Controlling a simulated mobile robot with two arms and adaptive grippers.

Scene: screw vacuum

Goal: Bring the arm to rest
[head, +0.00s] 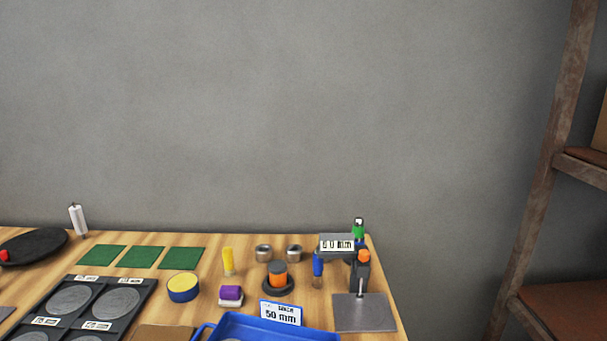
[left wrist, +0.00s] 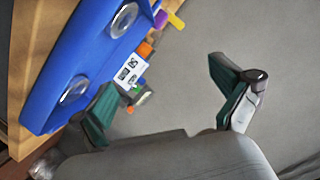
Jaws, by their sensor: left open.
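My left gripper (left wrist: 165,105) is open and empty in the left wrist view, its two green-padded fingers spread wide apart. Its left finger is close in the picture to the blue tray (left wrist: 52,95) on the wooden table; I cannot tell the gap in depth. Two round, shiny discs lie in the tray. In the head view neither arm shows, and only the back part of the blue tray (head: 232,321) is in the picture at the bottom. My right gripper is in neither view.
A shelf (head: 555,170) stands at right.

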